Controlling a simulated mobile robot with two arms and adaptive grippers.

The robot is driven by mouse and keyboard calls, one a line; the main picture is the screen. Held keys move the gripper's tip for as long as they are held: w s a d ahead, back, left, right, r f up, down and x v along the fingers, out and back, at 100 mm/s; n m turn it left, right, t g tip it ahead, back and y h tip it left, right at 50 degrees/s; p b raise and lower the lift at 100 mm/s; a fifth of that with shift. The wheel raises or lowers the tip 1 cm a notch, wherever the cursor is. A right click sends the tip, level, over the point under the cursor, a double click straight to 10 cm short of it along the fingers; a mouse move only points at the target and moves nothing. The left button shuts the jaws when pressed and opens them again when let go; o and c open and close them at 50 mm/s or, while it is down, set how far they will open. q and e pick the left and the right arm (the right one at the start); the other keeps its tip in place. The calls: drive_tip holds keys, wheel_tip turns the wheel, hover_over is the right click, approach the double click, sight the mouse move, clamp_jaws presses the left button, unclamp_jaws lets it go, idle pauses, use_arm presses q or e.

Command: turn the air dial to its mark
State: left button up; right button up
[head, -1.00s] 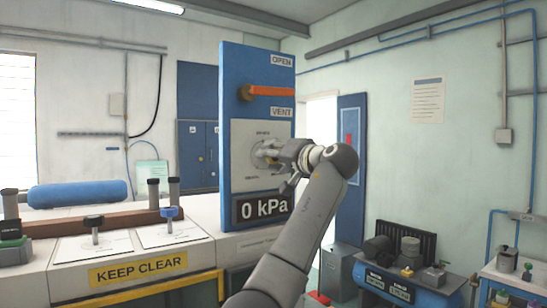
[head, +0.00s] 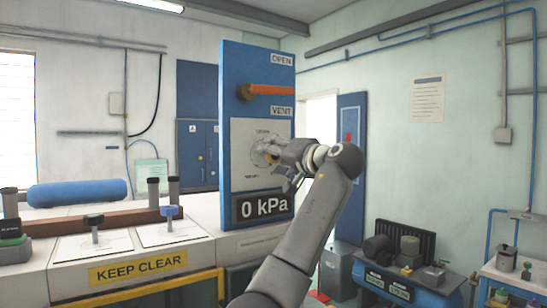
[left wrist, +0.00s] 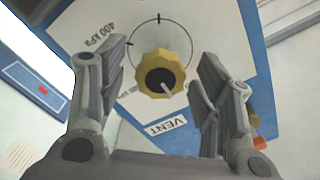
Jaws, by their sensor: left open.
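The air dial (left wrist: 160,74) is a yellow scalloped knob with a black centre and a white pointer, on a white plate (left wrist: 95,28). A thin circle with dark tick marks surrounds it; "400 kPa" is printed by the left tick. The pointer faces lower right in the left wrist view, away from that tick. My left gripper (left wrist: 163,60) is open, with one finger on each side of the dial in that view; I cannot tell whether they touch it. In the head view my left gripper (head: 273,153) is at the panel's white plate (head: 242,178) and partly hides the dial.
The blue panel (head: 228,110) has an orange lever (head: 272,90) between "OPEN" and "VENT" labels above the dial. A display (head: 262,207) below reads 0 kPa. A workbench with a "KEEP CLEAR" sign (head: 138,267) stands left; a compressor (head: 385,285) stands lower right.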

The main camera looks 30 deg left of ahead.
use_arm(q)
drive_tip(key=v, duration=1.1)
drive_tip(key=shift+w+a+f, duration=0.1)
drive_tip(key=shift+w+f, duration=0.05)
